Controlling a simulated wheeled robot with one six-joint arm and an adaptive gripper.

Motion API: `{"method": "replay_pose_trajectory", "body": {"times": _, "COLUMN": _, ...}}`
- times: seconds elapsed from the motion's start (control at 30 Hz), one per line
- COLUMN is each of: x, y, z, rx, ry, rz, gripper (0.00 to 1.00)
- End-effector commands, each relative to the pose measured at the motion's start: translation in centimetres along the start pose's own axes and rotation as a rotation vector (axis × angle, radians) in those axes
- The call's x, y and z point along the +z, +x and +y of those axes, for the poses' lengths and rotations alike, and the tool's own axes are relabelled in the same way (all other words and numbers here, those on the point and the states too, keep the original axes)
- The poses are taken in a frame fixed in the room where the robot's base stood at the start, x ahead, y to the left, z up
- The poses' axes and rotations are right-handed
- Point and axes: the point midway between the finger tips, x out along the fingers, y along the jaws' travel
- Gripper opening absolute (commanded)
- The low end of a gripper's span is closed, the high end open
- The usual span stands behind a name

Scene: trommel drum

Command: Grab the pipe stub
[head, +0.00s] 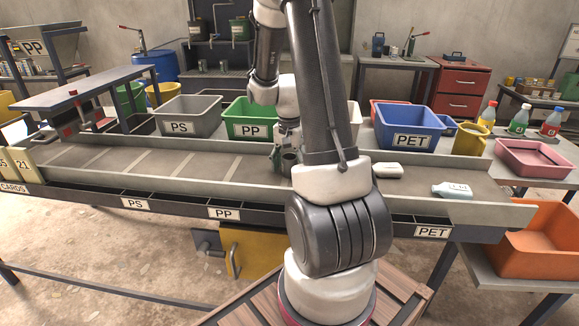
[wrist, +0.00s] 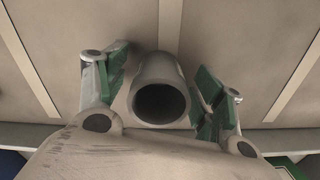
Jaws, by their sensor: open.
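The pipe stub (wrist: 159,72) is a short grey hollow cylinder. In the wrist view it stands between my gripper's two green-padded fingers, its dark open end facing the camera. My gripper (wrist: 162,88) is open, with a finger on each side of the stub. The left finger looks very close to the stub; I cannot tell whether it touches. In the head view my gripper (head: 284,152) is low over the conveyor belt, partly hidden behind my arm. The dark stub (head: 289,159) shows only in part there.
The belt (head: 150,170) has raised cross strips and side rails. Behind it stand a grey PS bin (head: 190,128), a green PP bin (head: 250,131) and a blue PET bin (head: 408,141). A white bottle (head: 388,171) and a pale blue bottle (head: 452,190) lie to the right.

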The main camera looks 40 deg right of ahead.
Motion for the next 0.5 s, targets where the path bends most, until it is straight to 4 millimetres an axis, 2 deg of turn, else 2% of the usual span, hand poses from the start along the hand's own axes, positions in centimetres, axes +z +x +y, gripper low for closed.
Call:
{"method": "replay_pose_trajectory", "body": {"times": 0.17, "x": 0.01, "y": 0.0, "z": -0.01, "rx": 0.0, "ry": 0.0, "rz": 0.0, "gripper": 0.68}}
{"method": "replay_pose_trajectory", "body": {"times": 0.4, "x": 0.01, "y": -0.01, "z": -0.01, "rx": 0.0, "ry": -0.001, "rz": 0.0, "gripper": 0.26}}
{"method": "replay_pose_trajectory", "body": {"times": 0.43, "x": 0.01, "y": -0.01, "z": -0.01, "rx": 0.0, "ry": -0.001, "rz": 0.0, "gripper": 0.22}}
{"method": "replay_pose_trajectory", "body": {"times": 0.5, "x": 0.01, "y": -0.01, "z": -0.01, "rx": 0.0, "ry": -0.001, "rz": 0.0, "gripper": 0.22}}
